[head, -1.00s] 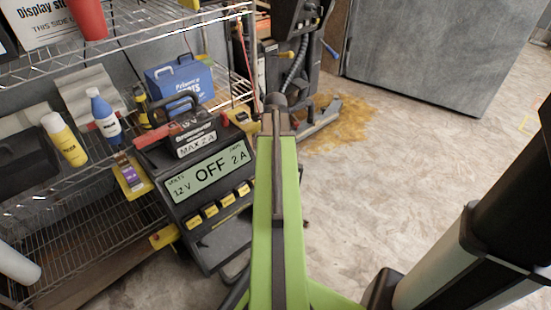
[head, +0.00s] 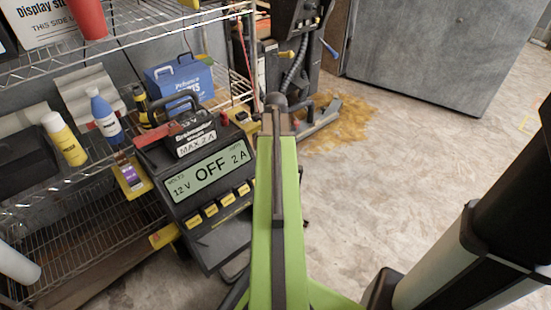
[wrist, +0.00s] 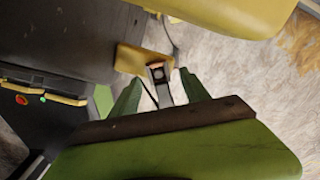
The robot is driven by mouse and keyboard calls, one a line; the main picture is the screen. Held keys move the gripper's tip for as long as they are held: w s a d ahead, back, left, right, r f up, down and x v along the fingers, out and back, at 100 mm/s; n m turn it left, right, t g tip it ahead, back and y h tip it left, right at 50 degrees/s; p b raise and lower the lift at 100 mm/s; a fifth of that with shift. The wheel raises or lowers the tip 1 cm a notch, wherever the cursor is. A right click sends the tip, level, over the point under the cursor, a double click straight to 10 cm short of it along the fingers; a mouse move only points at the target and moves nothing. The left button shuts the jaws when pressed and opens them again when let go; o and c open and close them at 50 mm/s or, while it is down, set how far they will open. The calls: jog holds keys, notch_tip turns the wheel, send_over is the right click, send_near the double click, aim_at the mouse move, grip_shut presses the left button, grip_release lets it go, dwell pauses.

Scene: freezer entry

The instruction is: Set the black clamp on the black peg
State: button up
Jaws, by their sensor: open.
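A small dark clamp-like piece with a copper-coloured tip (wrist: 158,73) shows in the wrist view; I take it for the black clamp. It lies between the two green fingers of my gripper (wrist: 161,78), beside a yellow block (wrist: 142,61). The fingers are open, with gaps showing on both sides of it. I cannot tell whether they touch it. In the head view my own green arm hides the gripper and this clamp. The black battery charger (head: 213,222) stands in front of the shelf, its display reading OFF. I cannot make out the black peg for certain.
A wire shelf (head: 75,200) on the left holds a blue box (head: 180,82), a blue bottle (head: 105,115) and a yellow bottle (head: 66,142). Dark equipment (head: 312,50) stands behind my arm. Floor (head: 400,165) is open to the right, with a brown stain (head: 340,118).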

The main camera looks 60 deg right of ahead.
notch_tip(320, 180, up, 17)
jog(key=p, duration=1.6)
jog(key=shift+f, duration=0.1)
